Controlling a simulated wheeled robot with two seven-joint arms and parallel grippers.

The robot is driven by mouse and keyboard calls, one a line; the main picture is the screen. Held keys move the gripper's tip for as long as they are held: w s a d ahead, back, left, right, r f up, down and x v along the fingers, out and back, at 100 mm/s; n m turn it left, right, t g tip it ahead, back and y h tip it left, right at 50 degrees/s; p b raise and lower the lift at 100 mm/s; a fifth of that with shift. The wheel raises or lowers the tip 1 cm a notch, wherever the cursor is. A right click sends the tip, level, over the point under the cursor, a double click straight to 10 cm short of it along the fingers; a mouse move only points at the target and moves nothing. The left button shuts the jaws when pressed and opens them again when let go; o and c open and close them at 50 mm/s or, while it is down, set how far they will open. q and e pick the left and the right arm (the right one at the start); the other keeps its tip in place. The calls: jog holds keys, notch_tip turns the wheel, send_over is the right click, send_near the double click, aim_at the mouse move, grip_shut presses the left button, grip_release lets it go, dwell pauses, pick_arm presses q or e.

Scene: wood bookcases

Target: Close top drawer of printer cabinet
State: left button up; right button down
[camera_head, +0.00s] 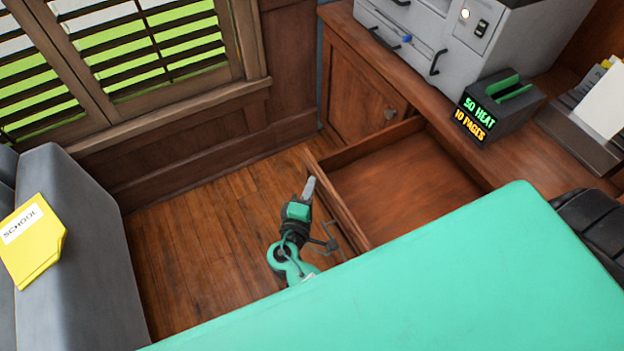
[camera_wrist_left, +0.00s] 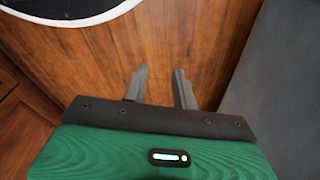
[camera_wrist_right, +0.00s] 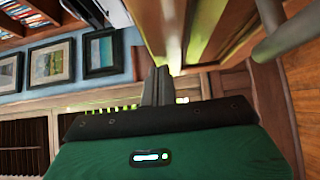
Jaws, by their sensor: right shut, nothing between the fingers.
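The printer cabinet (camera_head: 358,100) is brown wood and stands at the upper right of the head view. Its top drawer (camera_head: 405,185) is pulled open and looks empty inside. Part of the drawer front is hidden. My right gripper (camera_head: 309,188) is just outside the drawer front, near its far left end. In the right wrist view its fingers (camera_wrist_right: 156,75) are together with nothing between them, close beside a wooden panel. I cannot tell whether they touch it. My left gripper (camera_wrist_left: 159,75) shows only in its wrist view, fingers apart and empty above the wood floor.
A grey printer (camera_head: 440,40) and a dark box with lit text (camera_head: 495,105) stand on the cabinet top. A paper tray (camera_head: 575,135) is at the right. A grey piece with a yellow folder (camera_head: 32,240) is at the left. The floor (camera_head: 195,245) left of the drawer is clear.

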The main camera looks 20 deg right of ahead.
pick_arm(q)
jog(key=shift+w, duration=0.1)
